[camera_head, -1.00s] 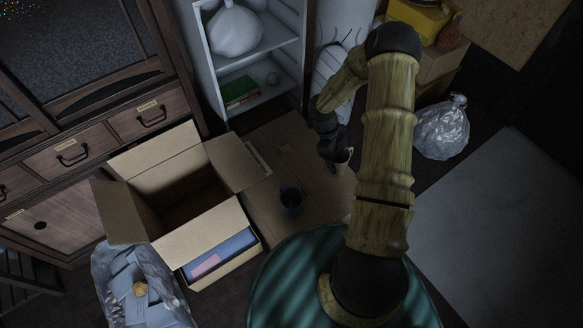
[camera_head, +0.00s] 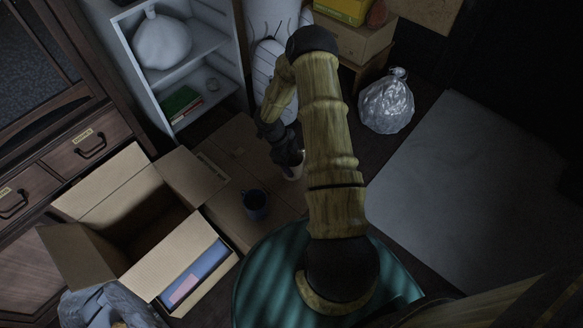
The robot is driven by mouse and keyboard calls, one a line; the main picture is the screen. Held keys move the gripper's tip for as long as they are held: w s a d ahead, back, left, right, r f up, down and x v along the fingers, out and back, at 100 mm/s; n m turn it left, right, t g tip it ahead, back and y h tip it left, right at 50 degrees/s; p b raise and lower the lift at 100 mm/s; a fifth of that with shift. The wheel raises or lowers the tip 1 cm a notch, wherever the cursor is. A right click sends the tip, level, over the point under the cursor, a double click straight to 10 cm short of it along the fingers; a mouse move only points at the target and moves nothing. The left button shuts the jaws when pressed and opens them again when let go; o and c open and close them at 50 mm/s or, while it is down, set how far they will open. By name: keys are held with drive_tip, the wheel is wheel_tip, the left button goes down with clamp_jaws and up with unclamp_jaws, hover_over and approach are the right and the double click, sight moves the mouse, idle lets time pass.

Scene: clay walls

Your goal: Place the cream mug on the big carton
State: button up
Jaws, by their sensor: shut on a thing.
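The cream mug (camera_head: 296,173) is small and partly hidden by my dark gripper (camera_head: 290,163). My gripper is shut on it, over or near the flat brown cardboard; I cannot tell whether the mug touches that surface. A dark blue mug (camera_head: 255,204) stands upright on this flat cardboard (camera_head: 227,211), nearer to me and left of the cream mug. A large open carton (camera_head: 83,184) with raised flaps stands to the left. I cannot tell for sure which cardboard is the big carton.
A silver bag (camera_head: 387,105) lies to the right, beside a wide grey panel (camera_head: 470,175). A round green surface (camera_head: 262,280) lies under my arm.

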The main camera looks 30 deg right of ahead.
drive_tip(key=shift+f+b, duration=0.6)
drive_tip(key=shift+f, duration=1.25)
drive_tip(key=shift+f, duration=0.3)
drive_tip(key=o, duration=1.2)
drive_tip(key=shift+c, duration=0.2)
drive_tip(key=shift+r, duration=0.1)
drive_tip(key=p+v, duration=0.3)
drive_tip(key=v, duration=0.9)
drive_tip(key=shift+r, duration=0.25)
drive_tip(key=shift+d, duration=0.1)
